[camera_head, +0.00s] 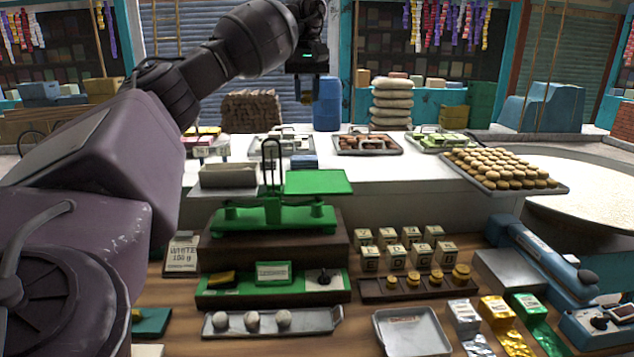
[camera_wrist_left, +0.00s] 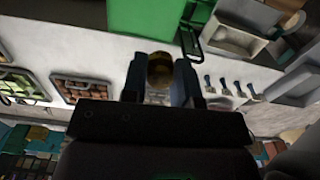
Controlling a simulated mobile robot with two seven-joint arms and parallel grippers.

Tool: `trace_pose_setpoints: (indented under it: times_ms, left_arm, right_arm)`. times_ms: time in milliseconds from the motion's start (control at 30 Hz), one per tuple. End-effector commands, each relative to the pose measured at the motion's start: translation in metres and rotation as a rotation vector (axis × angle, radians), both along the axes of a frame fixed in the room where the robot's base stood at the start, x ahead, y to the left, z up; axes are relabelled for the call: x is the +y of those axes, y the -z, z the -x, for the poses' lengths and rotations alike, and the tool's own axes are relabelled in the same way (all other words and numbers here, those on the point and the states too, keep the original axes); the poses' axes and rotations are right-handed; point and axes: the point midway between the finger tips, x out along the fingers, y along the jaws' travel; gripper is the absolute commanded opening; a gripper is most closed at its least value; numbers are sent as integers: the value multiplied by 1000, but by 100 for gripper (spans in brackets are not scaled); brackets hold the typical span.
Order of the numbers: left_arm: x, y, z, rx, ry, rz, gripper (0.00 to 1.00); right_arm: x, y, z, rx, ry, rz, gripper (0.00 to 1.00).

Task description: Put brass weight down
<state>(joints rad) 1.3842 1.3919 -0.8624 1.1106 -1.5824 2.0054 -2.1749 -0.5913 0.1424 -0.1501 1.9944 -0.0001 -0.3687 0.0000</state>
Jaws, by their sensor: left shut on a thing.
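My left gripper (camera_head: 307,68) is raised at the top centre of the head view, high above the white counter and beyond the green balance scale (camera_head: 272,217). In the left wrist view its fingers (camera_wrist_left: 160,82) are shut on a round brass weight (camera_wrist_left: 160,68). The weight is not clear in the head view. The scale has a grey tray (camera_head: 228,177) on its left side and a flat green pan (camera_head: 319,183) on its right. Several other brass weights (camera_head: 437,277) stand in a dark wooden rack (camera_head: 376,292). My right gripper is not in view.
Several lettered blocks (camera_head: 396,257) stand behind the rack. A tray of round buns (camera_head: 500,170) sits at the right. A metal tray with pale balls (camera_head: 272,321) and an empty square tray (camera_head: 411,333) lie in front. Foil packets (camera_head: 497,309) stand at front right.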

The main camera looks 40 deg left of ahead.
Motion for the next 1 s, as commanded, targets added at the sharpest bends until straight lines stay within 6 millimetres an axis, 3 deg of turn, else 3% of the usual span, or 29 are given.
trace_pose_setpoints:
  times_ms: [167,500,800,1000]
  left_arm:
    - [0,8,0,3,49,-1,2]
    - [0,77,1,5,50,-1,2]
    - [0,137,1,3,49,-1,2]
    - [0,155,0,-1,49,-1,2]
  right_arm:
    - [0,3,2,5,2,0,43]
    - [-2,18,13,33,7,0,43]
    - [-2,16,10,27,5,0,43]
    - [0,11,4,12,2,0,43]
